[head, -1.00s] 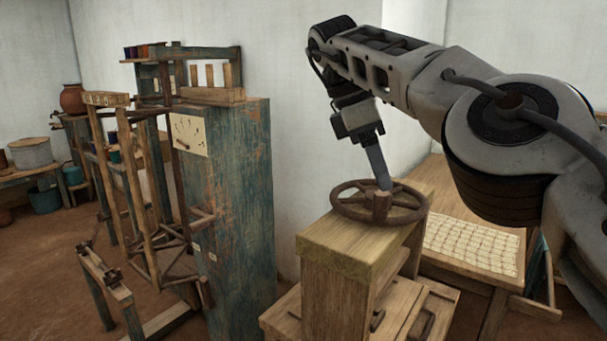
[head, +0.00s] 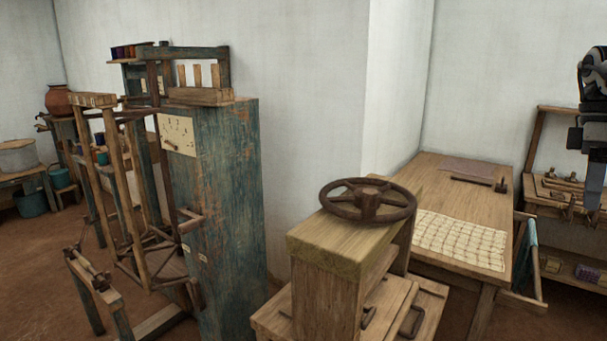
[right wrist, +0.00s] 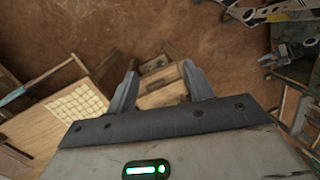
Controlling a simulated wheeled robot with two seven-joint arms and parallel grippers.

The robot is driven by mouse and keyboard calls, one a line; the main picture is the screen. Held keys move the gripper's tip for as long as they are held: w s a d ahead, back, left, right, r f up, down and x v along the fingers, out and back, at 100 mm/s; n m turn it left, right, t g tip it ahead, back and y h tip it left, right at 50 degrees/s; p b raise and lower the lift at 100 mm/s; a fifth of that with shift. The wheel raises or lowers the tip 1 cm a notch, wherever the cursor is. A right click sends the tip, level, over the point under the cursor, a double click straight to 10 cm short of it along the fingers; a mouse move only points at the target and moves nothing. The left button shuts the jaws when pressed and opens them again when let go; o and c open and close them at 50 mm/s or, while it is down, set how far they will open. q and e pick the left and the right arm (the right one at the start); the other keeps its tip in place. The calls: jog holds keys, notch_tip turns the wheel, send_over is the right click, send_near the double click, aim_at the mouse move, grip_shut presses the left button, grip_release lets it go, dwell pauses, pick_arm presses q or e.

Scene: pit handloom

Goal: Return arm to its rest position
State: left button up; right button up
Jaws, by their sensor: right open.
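My right gripper (head: 590,200) hangs pointing down at the right edge of the head view, partly cut off by the frame. In the right wrist view its two fingers (right wrist: 159,72) stand apart with nothing between them. It is well to the right of the dark spoked handwheel (head: 367,199) and not touching it. The handwheel lies flat on top of a wooden post (head: 330,290).
A wooden table (head: 455,200) with a patterned cloth (head: 458,240) stands right of the post. A shelf rack (head: 545,190) is near my right gripper. A tall blue-green cabinet (head: 225,220) and wooden loom frames stand left. Space above the table is clear.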

jog(key=w+a+f+n+y, duration=0.25)
jog(key=a+f+n, duration=0.25)
jog(key=a+f, duration=0.8)
jog(key=w+a+f+n+y, duration=0.2)
jog(key=a+f+n+y, duration=0.25)
jog(key=a+f, duration=0.9)
jog(key=s+a+f+t+y, duration=0.5)
jog(key=s+a+f+y, duration=0.25)
jog(key=a+f, duration=0.5)
jog(key=s+d+f+m+t+h, duration=0.35)
jog(key=s+d+m+h, duration=0.2)
jog(key=s+d, duration=0.4)
jog(key=s+d+f+m+t+h, duration=0.3)
jog(key=s+d+f+m+h, duration=0.15)
jog(key=s+d+h, duration=0.45)
jog(key=a+r+m+y, duration=0.1)
jog(key=a+m, duration=0.4)
jog(key=a, duration=0.7)
jog(key=shift+w+a+r+t+y, duration=0.25)
jog(key=shift+t+y, duration=0.1)
jog(key=shift+y, duration=0.25)
jog(key=shift+m, duration=0.25)
